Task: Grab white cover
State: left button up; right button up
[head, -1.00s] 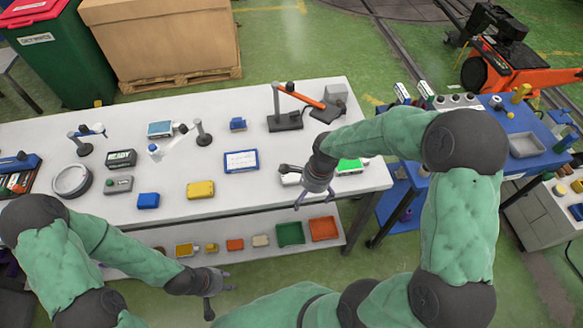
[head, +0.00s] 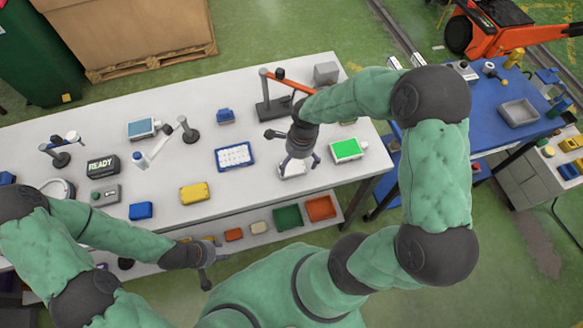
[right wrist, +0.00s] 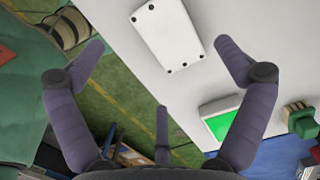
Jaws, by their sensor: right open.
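The white cover (head: 292,171) lies on the white table near its front edge, partly hidden by my right gripper in the head view. In the right wrist view the cover (right wrist: 167,35) is a flat white plate with dark holes at its corners, lying ahead between the spread fingers. My right gripper (head: 298,162) is open and empty above the cover; its fingers (right wrist: 160,48) do not touch it in the wrist view. My left gripper (head: 207,270) hangs in front of the table with its fingers spread, holding nothing visible.
A green-screened device (head: 347,150) lies just right of the cover, and a blue-framed panel (head: 235,156) lies to its left. A lamp-like stand with an orange arm (head: 275,105) stands behind. Coloured bins (head: 287,217) sit on the lower shelf.

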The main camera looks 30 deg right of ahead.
aim_at(293, 170)
jog(key=shift+w+a+f+b, duration=0.1)
jog(key=shift+a+f+b, duration=0.1)
jog(key=shift+f, duration=1.15)
jog(key=shift+w+a+f+b, duration=0.1)
jog(key=shift+f+b, duration=0.1)
jog(key=shift+f, duration=1.15)
jog(key=c, duration=1.3)
